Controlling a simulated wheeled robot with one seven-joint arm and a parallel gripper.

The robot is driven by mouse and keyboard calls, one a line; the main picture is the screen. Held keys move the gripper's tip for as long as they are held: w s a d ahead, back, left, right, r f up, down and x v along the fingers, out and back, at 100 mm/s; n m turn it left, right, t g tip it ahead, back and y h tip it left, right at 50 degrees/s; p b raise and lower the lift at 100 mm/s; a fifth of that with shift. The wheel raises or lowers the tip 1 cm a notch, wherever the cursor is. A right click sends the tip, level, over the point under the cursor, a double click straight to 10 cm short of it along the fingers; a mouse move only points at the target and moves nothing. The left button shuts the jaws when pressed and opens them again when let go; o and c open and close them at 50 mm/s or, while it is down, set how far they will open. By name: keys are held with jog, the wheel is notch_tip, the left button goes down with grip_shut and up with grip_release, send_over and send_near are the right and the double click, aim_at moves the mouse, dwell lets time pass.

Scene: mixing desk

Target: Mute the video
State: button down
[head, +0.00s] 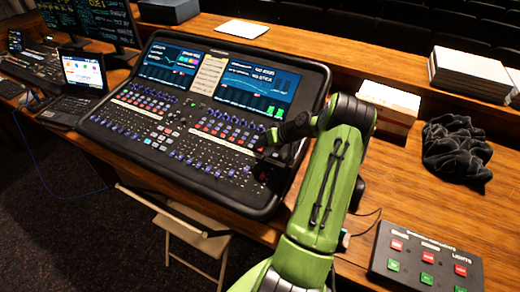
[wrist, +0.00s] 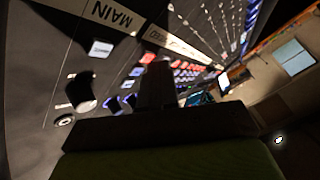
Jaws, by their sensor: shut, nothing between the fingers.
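The mixing desk (head: 185,185) is a black console with two lit screens and rows of faders and coloured buttons. In the wrist view, a white label (wrist: 112,14) reads MAIN. Beside it another white label (wrist: 160,36) is partly hidden, and its visible letters look like the end of VIDEO. My gripper (wrist: 157,73) is shut and empty, close over the panel. In the head view my gripper (head: 264,168) is over the desk's right side; contact cannot be told.
A laptop (head: 83,80) and monitors stand left of the desk. A lights panel (head: 425,258) with red and green buttons sits at lower right. Black cloth (head: 455,150) and white stacks (head: 470,74) lie on the wood at right. A folding chair (head: 185,235) stands below.

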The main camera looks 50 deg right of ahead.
aim_at(261, 153)
jog(key=shift+r, duration=0.5)
jog(key=shift+s+a+r+p, duration=0.15)
jog(key=shift+r+p, duration=0.65)
jog(key=shift+r, duration=0.45)
jog(key=shift+w+a+r+p, duration=0.15)
jog(key=shift+r+p, duration=0.6)
jog(key=shift+r, duration=0.5)
